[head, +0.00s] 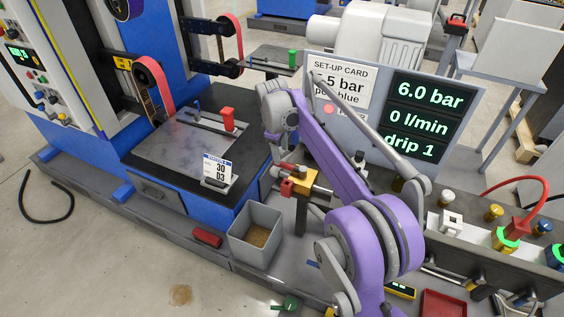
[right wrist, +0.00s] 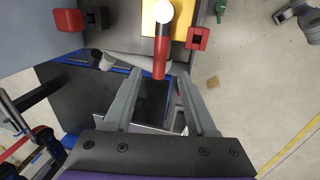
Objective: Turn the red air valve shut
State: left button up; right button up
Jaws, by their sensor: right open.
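The air valve has a yellow body (head: 302,179) on a dark post, left of my purple right arm in the head view. In the right wrist view, the yellow body (right wrist: 184,22) is at the top, with a red-ended lever (right wrist: 160,62) pointing down from a pale round cap. My right gripper (right wrist: 156,78) is open, one finger on each side of the lever's red end. I cannot tell whether either finger touches it. In the head view, the wrist and arm partly hide the valve. My left gripper is not in view.
A panel (head: 426,117) reads 6.0 bar, 0 l/min and drip 1, beside a partly hidden set-up card (head: 341,80). A grey bin (head: 256,228) stands left of the valve. Red blocks (right wrist: 68,21) and (right wrist: 198,38) flank the valve in the wrist view.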

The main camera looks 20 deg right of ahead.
aim_at(282, 163)
jog(key=f, duration=0.5)
jog(key=shift+w+d+f, duration=0.15)
jog(key=shift+w+d, duration=0.2)
jog(key=shift+d, duration=0.05)
grip_shut()
dwell(1.0)
